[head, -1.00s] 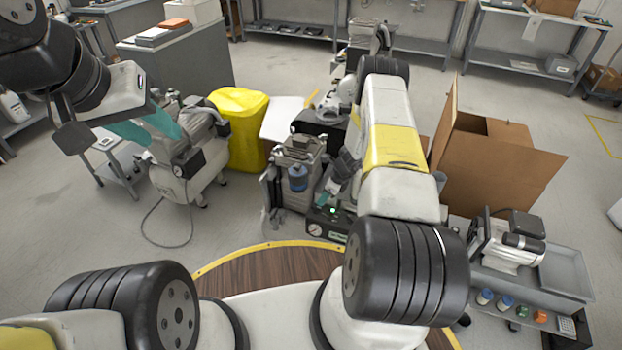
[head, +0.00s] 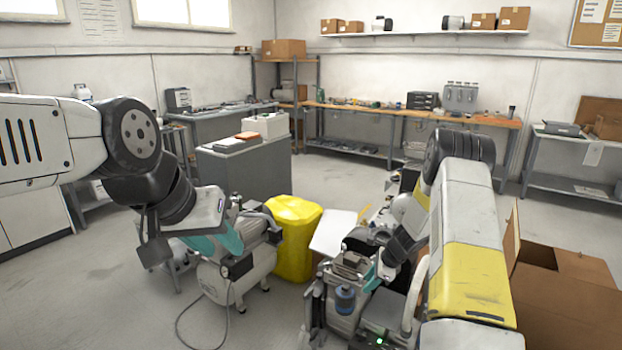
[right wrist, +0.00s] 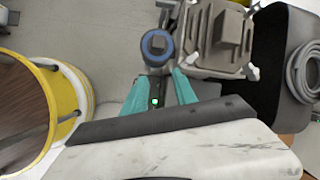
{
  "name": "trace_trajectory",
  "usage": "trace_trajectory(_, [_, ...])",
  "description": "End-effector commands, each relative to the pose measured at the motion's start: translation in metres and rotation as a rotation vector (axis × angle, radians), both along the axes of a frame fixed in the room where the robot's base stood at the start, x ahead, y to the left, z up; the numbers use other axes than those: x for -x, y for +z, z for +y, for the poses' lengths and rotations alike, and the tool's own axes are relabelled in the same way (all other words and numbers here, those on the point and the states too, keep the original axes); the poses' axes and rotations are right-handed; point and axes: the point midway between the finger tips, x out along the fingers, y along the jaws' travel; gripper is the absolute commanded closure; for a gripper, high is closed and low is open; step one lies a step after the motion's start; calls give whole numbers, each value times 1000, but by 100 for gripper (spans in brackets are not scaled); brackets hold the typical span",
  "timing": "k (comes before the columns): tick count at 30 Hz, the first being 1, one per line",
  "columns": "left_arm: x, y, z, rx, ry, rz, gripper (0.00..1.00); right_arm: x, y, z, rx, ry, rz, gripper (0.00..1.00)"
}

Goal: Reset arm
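My left gripper (head: 222,241), with teal fingers, is at the left, in front of or beside a white and grey compressor (head: 236,280) on wheels. Its fingertips are partly hidden, and I cannot tell whether it touches the compressor. My right gripper (right wrist: 158,88) shows two teal fingers spread apart with nothing held between them in the right wrist view. It is over a compressor unit with a grey ribbed head (right wrist: 222,38), a blue-ringed round part (right wrist: 157,45) and a small green light. In the head view my right arm partly hides this unit (head: 345,300).
A yellow covered bin (head: 294,238) stands between the two compressors. An open cardboard box (head: 570,300) is at the lower right, close to my right arm. A grey cabinet (head: 245,178) and a wooden workbench (head: 410,114) stand behind. Floor is clear at the far left.

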Motion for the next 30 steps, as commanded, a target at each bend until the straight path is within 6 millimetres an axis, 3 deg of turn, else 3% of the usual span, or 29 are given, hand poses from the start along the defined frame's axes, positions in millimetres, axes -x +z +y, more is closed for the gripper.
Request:
trace_trajectory(1, [0, 0, 0, 0, 0, 0, 64, -1, 38, 6, 17, 70, -45, 66])
trace_trajectory(6, [0, 0, 0, 0, 0, 0, 64, 19, 141, 27, 90, 321, -174, 66])
trace_trajectory(11, [0, 0, 0, 0, 0, 0, 64, 56, 224, 45, 174, 555, -288, 66])
trace_trajectory(15, [0, 0, 0, 0, 0, 0, 64, 99, 286, 59, 263, 754, -383, 66])
trace_trajectory(21, [0, 0, 0, 0, 0, 0, 64, 173, 350, 70, 411, 1028, -502, 66])
trace_trajectory(24, [0, 0, 0, 0, 0, 0, 64, 213, 372, 72, 496, 1159, -554, 66])
trace_trajectory(30, [0, 0, 0, 0, 0, 0, 64, 289, 394, 70, 677, 1401, -631, 66])
